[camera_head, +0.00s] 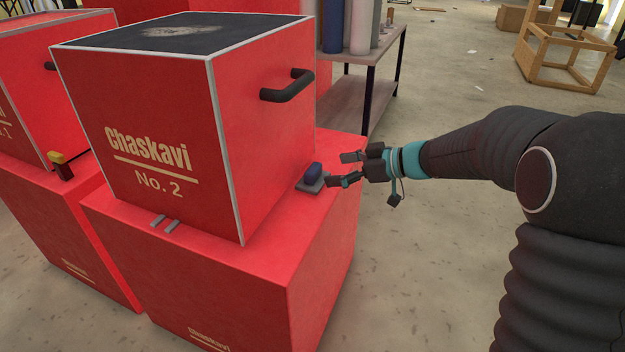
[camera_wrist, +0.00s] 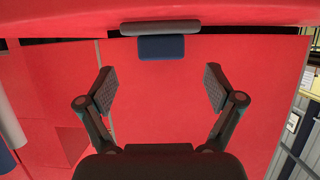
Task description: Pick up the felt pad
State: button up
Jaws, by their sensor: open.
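The felt pad appears to be the small item on the red lower box's top. It has a flat grey base (camera_head: 311,186) with a dark blue block (camera_head: 314,170) on it. I cannot tell whether they are one piece. In the wrist view the grey base (camera_wrist: 160,28) and blue block (camera_wrist: 161,48) show near the top, centred between the fingers. My gripper (camera_head: 347,168) is open and empty, just right of the item in the head view and apart from it. Its two spread fingers also show in the wrist view (camera_wrist: 160,88).
The red upper box (camera_head: 150,130), labelled Chaskavi No. 2, with a black handle (camera_head: 287,86), stands beside the item on the red lower box (camera_head: 250,275). A grey table (camera_head: 365,90) stands behind.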

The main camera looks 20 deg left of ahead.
aim_at(318, 171)
jog(key=shift+b+x, duration=0.6)
jog(key=shift+x, duration=2.9)
jog(key=shift+r, duration=0.1)
jog(key=c, duration=1.3)
